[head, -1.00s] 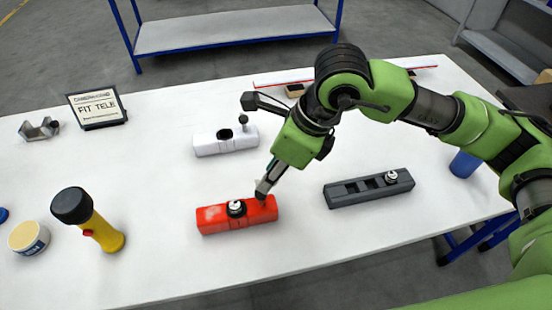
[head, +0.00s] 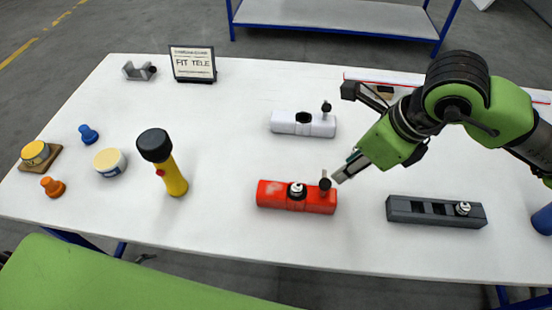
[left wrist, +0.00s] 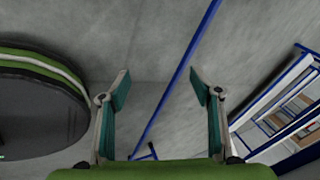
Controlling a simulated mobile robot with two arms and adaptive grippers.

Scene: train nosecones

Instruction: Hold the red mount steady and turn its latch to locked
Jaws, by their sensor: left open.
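The red mount (head: 275,195) lies on the white table in the head view. A silver-topped round fitting (head: 297,188) sits near its middle. A dark upright latch knob (head: 325,184) stands at its right end; I cannot tell its setting. My right gripper (head: 340,176), on the arm from the right, is just right of and behind this knob, seemingly apart from it. Its finger opening is too small to judge. My left gripper (left wrist: 159,79) is open and empty in the left wrist view, with floor beyond it; I cannot make it out in the head view.
A white mount (head: 290,124) lies behind the red one, and a grey mount (head: 405,210) lies to the right. A yellow flashlight (head: 172,175) stands to the left. A sign (head: 193,65), a tub (head: 110,162) and small knobs are farther left. The table's front middle is clear.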

